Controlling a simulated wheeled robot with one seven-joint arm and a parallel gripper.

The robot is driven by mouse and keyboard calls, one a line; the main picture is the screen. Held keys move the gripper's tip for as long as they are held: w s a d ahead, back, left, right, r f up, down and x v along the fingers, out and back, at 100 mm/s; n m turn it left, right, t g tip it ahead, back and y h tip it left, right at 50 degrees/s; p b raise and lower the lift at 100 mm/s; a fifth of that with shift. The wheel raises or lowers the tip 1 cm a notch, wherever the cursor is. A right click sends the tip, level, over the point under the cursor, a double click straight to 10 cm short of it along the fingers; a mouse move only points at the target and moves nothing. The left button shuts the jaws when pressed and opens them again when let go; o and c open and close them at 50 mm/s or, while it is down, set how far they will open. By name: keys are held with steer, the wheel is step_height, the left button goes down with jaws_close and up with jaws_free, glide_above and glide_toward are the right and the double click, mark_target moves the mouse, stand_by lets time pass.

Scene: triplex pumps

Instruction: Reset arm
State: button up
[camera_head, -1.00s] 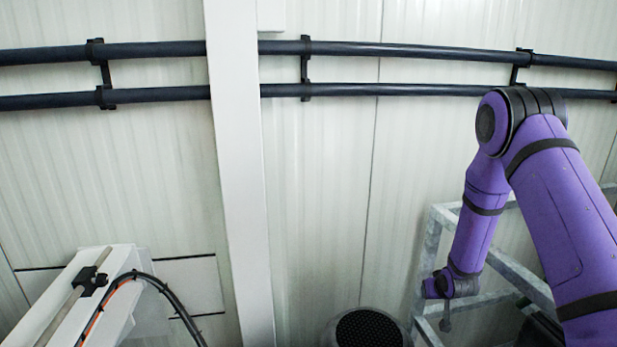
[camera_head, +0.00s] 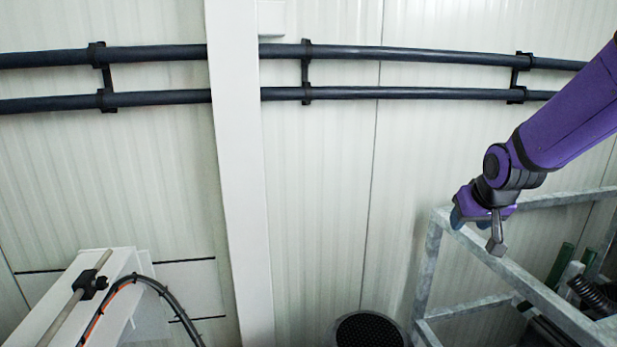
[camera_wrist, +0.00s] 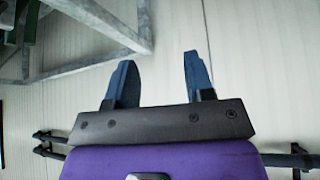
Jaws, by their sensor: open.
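My gripper (camera_wrist: 158,78) shows in the wrist view with its two blue-grey fingers spread apart and nothing between them. The pale ribbed wall lies beyond the fingers. In the head view my purple arm reaches in from the right edge, and my gripper (camera_head: 456,216) is at its lower left end, in front of the corner of the grey metal frame in the picture. Whether it touches the frame cannot be told.
The grey metal frame (camera_head: 530,283) stands at the lower right, with green and black parts (camera_head: 590,290) behind it. Two dark pipes (camera_head: 420,93) run along the wall. A white post (camera_head: 240,180) stands left of centre. A white machine part (camera_head: 75,300) with cables is lower left.

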steer(key=s+a+r, duration=0.1)
steer(key=s+r, duration=0.2)
steer(key=s, duration=0.5)
steer(key=s+a+r+g, duration=0.1)
steer(key=s+r, duration=0.3)
steer(key=s, duration=0.5)
steer(key=s+a+r, duration=0.1)
steer(key=s+r, duration=0.2)
steer(key=s, duration=0.6)
steer(key=shift+s+r+n+y, duration=0.2)
steer(key=shift+r+n+y, duration=0.1)
steer(key=shift+r, duration=0.1)
steer(key=shift+a, duration=0.1)
